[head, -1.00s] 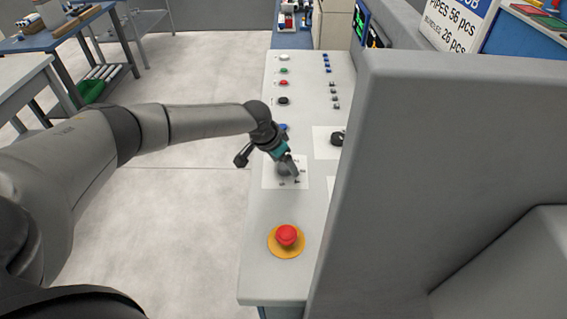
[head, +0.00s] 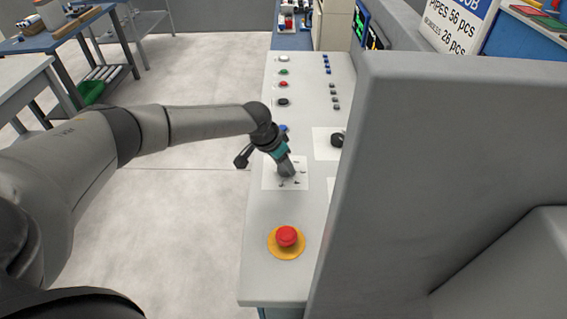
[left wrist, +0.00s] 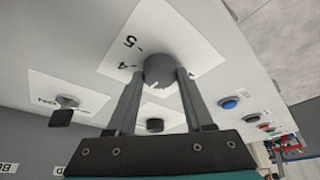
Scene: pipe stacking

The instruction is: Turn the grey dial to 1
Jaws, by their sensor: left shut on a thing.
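The grey dial (left wrist: 160,70) sits on a white plate (left wrist: 172,30) with printed marks; "5" and "4" can be read in the left wrist view. My left gripper (head: 287,172) reaches down onto this plate in the head view and mostly hides the dial there. In the left wrist view the two fingers of my left gripper (left wrist: 160,82) are on either side of the dial, shut on it. Which number the dial points to cannot be told. My right gripper is not in view.
A red button on a yellow base (head: 287,237) stands nearer on the grey panel. A black knob (head: 337,139) on another white plate is to the right. Several coloured buttons lie farther back. A large grey block (head: 450,130) hides the panel's right side.

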